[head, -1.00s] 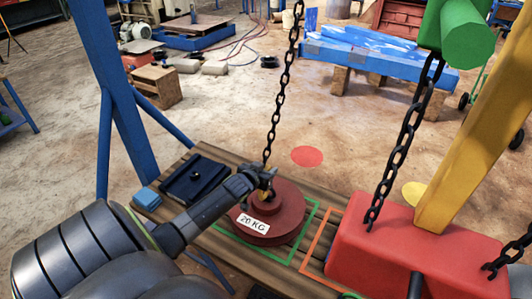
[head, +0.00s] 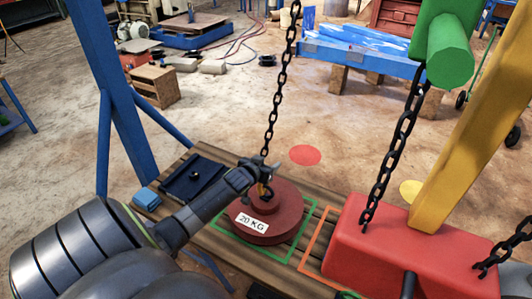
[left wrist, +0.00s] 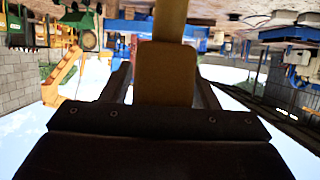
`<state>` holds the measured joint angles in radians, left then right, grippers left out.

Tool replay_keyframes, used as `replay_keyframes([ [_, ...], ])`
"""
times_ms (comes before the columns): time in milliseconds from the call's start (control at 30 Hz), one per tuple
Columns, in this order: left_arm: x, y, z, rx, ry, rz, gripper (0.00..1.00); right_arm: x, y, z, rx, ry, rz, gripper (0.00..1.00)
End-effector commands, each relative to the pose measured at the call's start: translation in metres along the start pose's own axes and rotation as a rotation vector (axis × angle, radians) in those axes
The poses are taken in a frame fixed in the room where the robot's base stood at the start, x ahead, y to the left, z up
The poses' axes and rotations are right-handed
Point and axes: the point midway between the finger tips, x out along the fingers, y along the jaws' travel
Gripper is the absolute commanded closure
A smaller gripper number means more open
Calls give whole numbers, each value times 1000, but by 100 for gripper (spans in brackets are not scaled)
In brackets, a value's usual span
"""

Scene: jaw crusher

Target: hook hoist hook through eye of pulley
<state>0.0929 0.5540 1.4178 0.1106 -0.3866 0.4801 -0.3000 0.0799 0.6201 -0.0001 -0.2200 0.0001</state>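A dark red round weight marked 20 KG (head: 282,222), with a raised hub, lies inside a green outline on the wooden bench. I take it as the task's pulley; its eye is not clear from here. The hoist chain (head: 278,95) hangs down to my left gripper (head: 268,172), just above the hub. Whether the hook touches the eye is unclear. My right gripper is out of view.
A red block (head: 395,250) with chains and a yellow post (head: 465,140) stands to the right. A dark blue tray (head: 195,180) and a light blue box (head: 146,198) lie left on the bench (head: 218,158). A blue post (head: 105,90) rises at left.

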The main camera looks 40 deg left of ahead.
Motion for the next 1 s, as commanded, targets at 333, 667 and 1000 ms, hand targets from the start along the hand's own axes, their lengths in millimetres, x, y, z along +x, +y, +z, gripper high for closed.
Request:
replay_keyframes([
  [333, -1, -1, 3, -1, -6, -2, 38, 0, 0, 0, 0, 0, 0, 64],
  [667, -34, -1, 3, 3, -5, -2, 38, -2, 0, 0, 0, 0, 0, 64],
  [1000, -94, 0, 2, 3, -4, 0, 38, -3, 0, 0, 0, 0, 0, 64],
])
